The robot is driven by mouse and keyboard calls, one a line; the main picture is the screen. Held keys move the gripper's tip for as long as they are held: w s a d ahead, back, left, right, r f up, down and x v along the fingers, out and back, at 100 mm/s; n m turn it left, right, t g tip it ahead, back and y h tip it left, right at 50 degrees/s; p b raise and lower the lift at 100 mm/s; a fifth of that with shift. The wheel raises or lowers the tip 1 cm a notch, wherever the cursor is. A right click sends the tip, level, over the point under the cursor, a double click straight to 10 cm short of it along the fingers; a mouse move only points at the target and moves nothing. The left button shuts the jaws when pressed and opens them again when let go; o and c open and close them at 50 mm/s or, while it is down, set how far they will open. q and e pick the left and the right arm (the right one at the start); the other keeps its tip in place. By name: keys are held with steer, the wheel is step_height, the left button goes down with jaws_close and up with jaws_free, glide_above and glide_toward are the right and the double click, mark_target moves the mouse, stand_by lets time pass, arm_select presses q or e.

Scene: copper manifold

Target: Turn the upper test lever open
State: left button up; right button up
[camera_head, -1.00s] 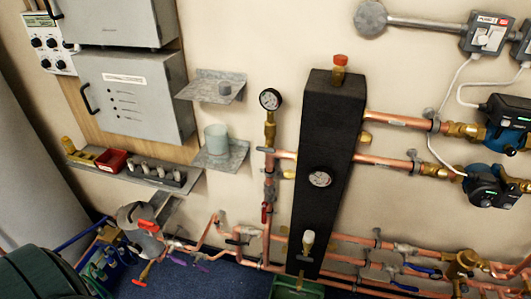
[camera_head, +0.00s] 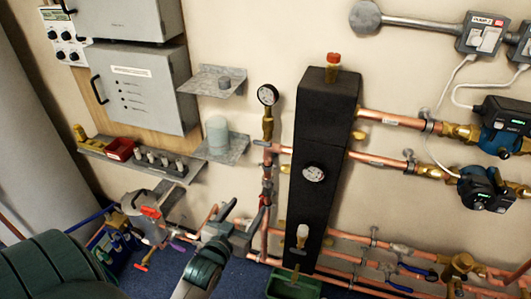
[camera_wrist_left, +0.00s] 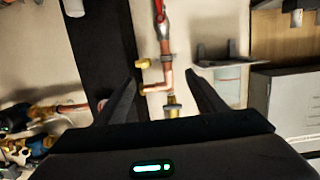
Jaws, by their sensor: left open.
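A red lever (camera_head: 265,200) sits on the vertical copper pipe (camera_head: 267,170), left of the black column (camera_head: 320,140) and below the pressure gauge (camera_head: 268,95). My left gripper (camera_head: 241,215) is open and empty, just left of and below this lever in the head view. Whether it touches the pipe cannot be told. In the left wrist view the red lever (camera_wrist_left: 159,12) shows at the top edge, beyond the open fingers (camera_wrist_left: 163,103). The copper pipe (camera_wrist_left: 166,75) with brass fittings runs between the fingers there. My right gripper is not in view.
Copper pipes with valves run low along the wall, right of the column. Pumps (camera_head: 502,125) hang at the right. A shelf (camera_head: 225,150) holding a pale cup (camera_head: 217,133) juts out above my gripper. A green tray (camera_head: 292,286) lies below the column.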

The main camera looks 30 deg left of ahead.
mark_target(261, 144)
arm_select(q)
step_height(261, 144, up, 12)
steer(key=s+t+y, duration=0.1)
steer(key=shift+s+a+n+t, duration=0.25)
steer(key=shift+s+n+t, duration=0.05)
steer(key=shift+s+t, duration=0.1)
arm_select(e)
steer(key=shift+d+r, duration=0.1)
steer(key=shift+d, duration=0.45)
arm_select(q)
steer(key=shift+w, duration=0.15)
steer(key=p+x, duration=0.5)
steer(key=x, duration=1.1)
steer(key=shift+w+a, duration=0.25)
steer(key=shift+w, duration=0.35)
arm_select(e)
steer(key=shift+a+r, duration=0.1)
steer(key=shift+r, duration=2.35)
arm_select(q)
steer(key=shift+c, duration=0.3)
steer(key=c, duration=1)
